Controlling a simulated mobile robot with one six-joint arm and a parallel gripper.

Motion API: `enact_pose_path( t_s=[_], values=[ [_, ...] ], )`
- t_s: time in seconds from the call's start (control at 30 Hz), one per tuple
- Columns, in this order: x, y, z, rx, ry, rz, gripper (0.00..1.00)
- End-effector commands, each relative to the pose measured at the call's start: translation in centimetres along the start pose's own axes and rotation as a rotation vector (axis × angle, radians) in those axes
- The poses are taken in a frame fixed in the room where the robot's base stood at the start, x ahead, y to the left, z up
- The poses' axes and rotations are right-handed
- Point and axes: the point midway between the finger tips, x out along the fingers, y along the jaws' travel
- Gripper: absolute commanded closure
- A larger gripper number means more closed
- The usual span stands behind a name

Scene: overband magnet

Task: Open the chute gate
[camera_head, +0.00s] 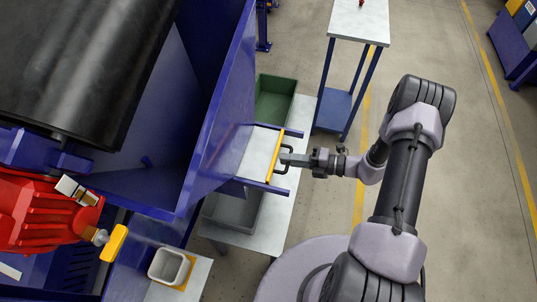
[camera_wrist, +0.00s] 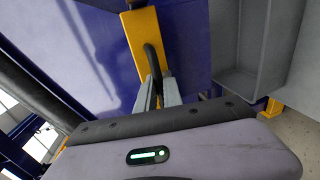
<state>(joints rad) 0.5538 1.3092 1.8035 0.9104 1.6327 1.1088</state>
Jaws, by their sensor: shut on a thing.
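The chute gate shows a yellow front bar (camera_head: 275,155) between two dark blue rails at the side of the blue chute (camera_head: 215,125). A black loop handle (camera_head: 287,166) stands out from the bar. My gripper (camera_head: 284,157) reaches in from the right and is shut on this handle. In the wrist view the yellow front (camera_wrist: 146,38) carries the dark handle (camera_wrist: 152,62), whose lower end runs between my two grey fingers (camera_wrist: 158,92). A pale surface lies between the bar and the chute; I cannot tell whether it is gate plate or the table below.
A green bin (camera_head: 275,98) and a grey bin (camera_head: 236,210) stand on the pale table below the chute. Another table (camera_head: 360,20) stands at the back. A red machine (camera_head: 40,215) and a small pale bin (camera_head: 170,266) are at lower left.

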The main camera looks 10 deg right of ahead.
Motion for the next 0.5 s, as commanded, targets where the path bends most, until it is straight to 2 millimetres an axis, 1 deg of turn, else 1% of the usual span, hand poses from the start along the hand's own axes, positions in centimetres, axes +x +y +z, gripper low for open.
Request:
enact_pose_path(
  t_s=[0.03,0.1,0.2,0.33,0.5],
  values=[
    [-1.4,-0.4,0.2,-0.002,-0.008,0.001,1.00],
    [-3.0,-0.7,0.2,-0.002,-0.008,0.001,1.00],
    [-4.8,-1.1,0.2,-0.001,-0.006,0.001,1.00],
    [-6.0,-1.3,0.1,-0.001,-0.004,0.000,1.00],
    [-6.1,-1.2,0.0,-0.001,-0.003,0.000,1.00]
  ],
)
